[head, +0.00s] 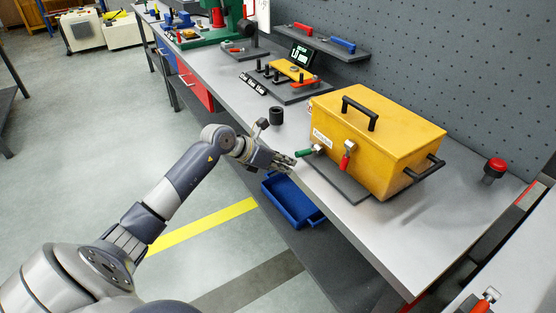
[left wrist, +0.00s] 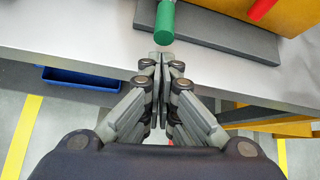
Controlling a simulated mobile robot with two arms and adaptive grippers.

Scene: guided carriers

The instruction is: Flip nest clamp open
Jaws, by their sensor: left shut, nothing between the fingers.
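A yellow box (head: 380,140) stands on a dark grey base plate (head: 333,180) near the bench's front edge. At its front are a green handle (head: 304,153) pointing out toward the edge and a red-handled clamp lever (head: 345,162). I cannot tell which of these is the nest clamp. My left gripper (head: 290,161) is shut and empty, just off the bench edge beside the green handle. In the left wrist view the fingertips (left wrist: 161,62) lie just below the end of the green handle (left wrist: 165,22); contact cannot be told. My right gripper is not in view.
A black cylinder (head: 276,116) stands left of the box. A red button (head: 494,168) is to its right. A blue bin (head: 292,203) sits below the bench edge. A fixture with yellow and orange parts (head: 292,72) is farther back. Another red-handled part (head: 484,304) shows bottom right.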

